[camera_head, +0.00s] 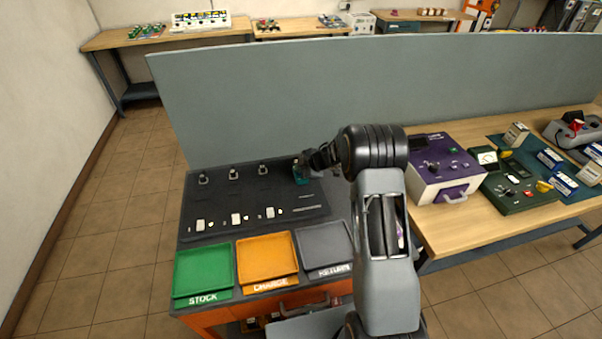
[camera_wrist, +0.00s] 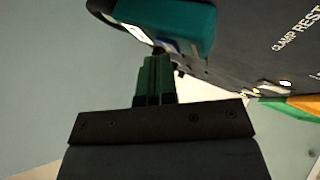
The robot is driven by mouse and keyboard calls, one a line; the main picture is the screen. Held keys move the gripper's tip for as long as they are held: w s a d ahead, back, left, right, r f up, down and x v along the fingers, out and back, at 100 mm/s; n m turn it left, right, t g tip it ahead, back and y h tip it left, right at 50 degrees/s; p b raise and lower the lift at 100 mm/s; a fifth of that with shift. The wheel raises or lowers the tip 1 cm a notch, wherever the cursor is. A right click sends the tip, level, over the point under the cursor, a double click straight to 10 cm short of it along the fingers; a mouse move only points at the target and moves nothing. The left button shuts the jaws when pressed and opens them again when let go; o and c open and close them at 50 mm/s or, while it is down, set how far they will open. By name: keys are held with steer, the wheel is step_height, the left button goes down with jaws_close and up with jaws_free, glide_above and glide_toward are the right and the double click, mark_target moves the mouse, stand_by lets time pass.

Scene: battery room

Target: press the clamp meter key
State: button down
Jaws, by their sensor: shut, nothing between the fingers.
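The clamp meter (camera_head: 301,174) is a teal body with dark parts, standing at the back right of the black panel. In the wrist view its teal side (camera_wrist: 187,22) fills the top middle, with a pale face along its left edge. My gripper (camera_wrist: 158,58) is shut, its green fingers together and empty, with the tips right by the meter's lower edge. I cannot tell whether they touch it. In the head view my gripper (camera_head: 309,160) is dark and partly covers the meter. The key itself is hidden or too small to make out.
The black panel (camera_head: 230,206) carries several small posts and white labels; "CLAMP REST" shows in the wrist view. Green (camera_head: 203,270), orange (camera_head: 267,258) and grey (camera_head: 326,246) trays lie in front. A grey partition (camera_head: 270,100) stands behind. A purple-and-white device (camera_head: 441,170) sits to the right.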

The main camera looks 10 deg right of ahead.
steer(key=shift+r, duration=0.15)
steer(key=shift+r+p, duration=0.6)
steer(key=shift+p, duration=0.45)
step_height(320, 180, up, 3)
steer(key=p, duration=0.3)
steer(key=shift+r+p, duration=0.45)
steer(key=shift+r, duration=0.55)
